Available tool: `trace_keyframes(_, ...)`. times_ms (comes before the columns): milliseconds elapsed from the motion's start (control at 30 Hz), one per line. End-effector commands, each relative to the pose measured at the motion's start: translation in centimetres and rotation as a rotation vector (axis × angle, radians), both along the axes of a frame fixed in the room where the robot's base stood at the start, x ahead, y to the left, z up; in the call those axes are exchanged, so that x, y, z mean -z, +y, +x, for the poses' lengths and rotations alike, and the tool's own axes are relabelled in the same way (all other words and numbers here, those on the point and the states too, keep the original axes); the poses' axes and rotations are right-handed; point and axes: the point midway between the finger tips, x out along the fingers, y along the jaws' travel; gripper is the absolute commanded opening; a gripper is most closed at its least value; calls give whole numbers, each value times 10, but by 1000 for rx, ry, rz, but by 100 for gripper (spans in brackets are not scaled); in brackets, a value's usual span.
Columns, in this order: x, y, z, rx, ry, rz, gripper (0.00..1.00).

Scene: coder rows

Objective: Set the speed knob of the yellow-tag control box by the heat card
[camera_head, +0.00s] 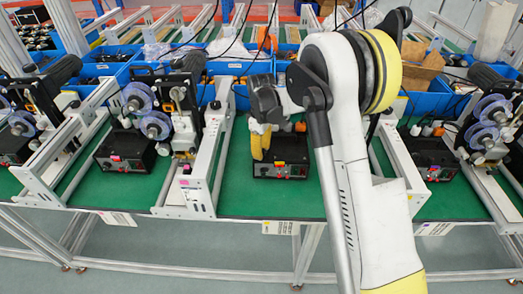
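Black control boxes stand in a row on the green bench top. The middle control box (284,160) is directly by my gripper; a small tag shows on its face, but its colour is too small to tell surely. My gripper (260,151) has yellow fingers pointing down at the left part of this box. They cover part of it, and I cannot tell whether they touch it or how far apart they are. The box to the left (127,150) and the box to the right (428,158) bear pink tags. Pale cards (280,228) hang on the bench's front edge; their print is unreadable.
Coder machines with translucent blue reels (156,124) stand beside the boxes. White metal rails (207,160) divide the bench close to my gripper. Blue bins (237,66) line the back. My arm hides part of the bench right of the middle box. Green surface (272,195) is clear in front.

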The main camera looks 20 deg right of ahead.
Motion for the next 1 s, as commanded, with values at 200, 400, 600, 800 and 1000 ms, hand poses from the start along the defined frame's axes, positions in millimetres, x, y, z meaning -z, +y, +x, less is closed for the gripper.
trace_keyframes(200, 0, 0, 0, 0, 0, 0, 0)
trace_keyframes(400, 0, 0, 0, 19, 0, 0, 0)
trace_keyframes(600, 0, 0, 0, 99, 0, 0, 0)
trace_keyframes(800, 0, 0, 0, 252, 0, 0, 0)
trace_keyframes(1000, 0, 0, 0, 440, 0, 0, 0)
